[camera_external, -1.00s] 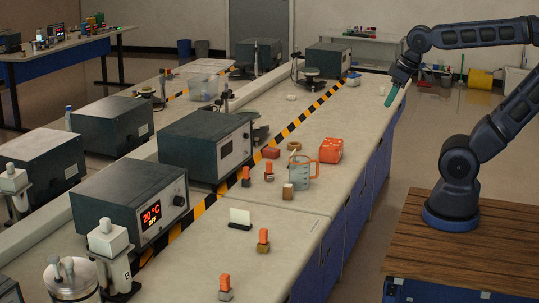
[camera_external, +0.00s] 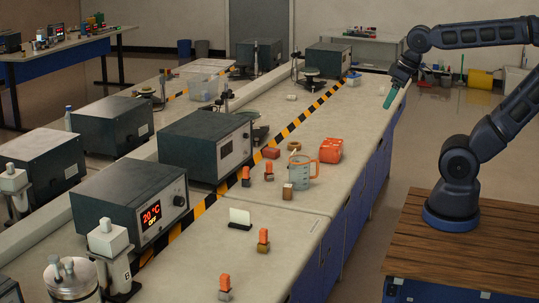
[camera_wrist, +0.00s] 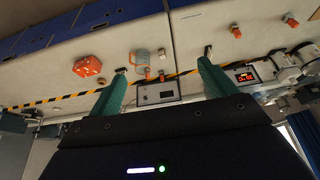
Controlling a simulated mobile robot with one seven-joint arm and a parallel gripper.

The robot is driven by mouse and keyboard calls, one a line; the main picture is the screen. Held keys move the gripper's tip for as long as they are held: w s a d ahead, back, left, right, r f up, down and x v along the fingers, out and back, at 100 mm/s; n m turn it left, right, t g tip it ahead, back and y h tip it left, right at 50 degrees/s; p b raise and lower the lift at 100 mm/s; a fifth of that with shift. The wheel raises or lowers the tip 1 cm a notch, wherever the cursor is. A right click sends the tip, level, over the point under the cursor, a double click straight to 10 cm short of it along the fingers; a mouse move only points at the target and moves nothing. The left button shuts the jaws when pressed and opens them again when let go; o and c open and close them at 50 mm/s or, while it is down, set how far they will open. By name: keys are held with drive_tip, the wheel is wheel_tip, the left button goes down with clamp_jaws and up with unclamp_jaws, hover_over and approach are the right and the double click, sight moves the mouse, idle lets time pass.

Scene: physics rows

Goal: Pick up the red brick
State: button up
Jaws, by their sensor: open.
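Several small orange-topped pieces are close by. A dark instrument box (camera_external: 206,146) stands left of the tape. The bench's far right part is mostly clear.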

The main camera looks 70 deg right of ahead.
drive_tip(key=w+d+r+m+g+h, duration=0.15)
drive_tip(key=w+d+m, duration=0.25)
drive_tip(key=w, duration=0.9)
drive_tip(key=w+d+r+m+g+y, duration=0.1)
drive_tip(key=w+d+r+m, duration=0.2)
drive_tip(key=w, duration=1)
drive_tip(key=m+g, duration=0.2)
drive_tip(key=m, duration=1.1)
hover_over(271, 149)
wheel_tip(271, 149, down, 33)
wheel_tip(271, 149, down, 11)
drive_tip(key=shift+s+a+r, duration=0.1)
drive_tip(key=shift+r, duration=0.05)
drive_tip(key=c, duration=1.2)
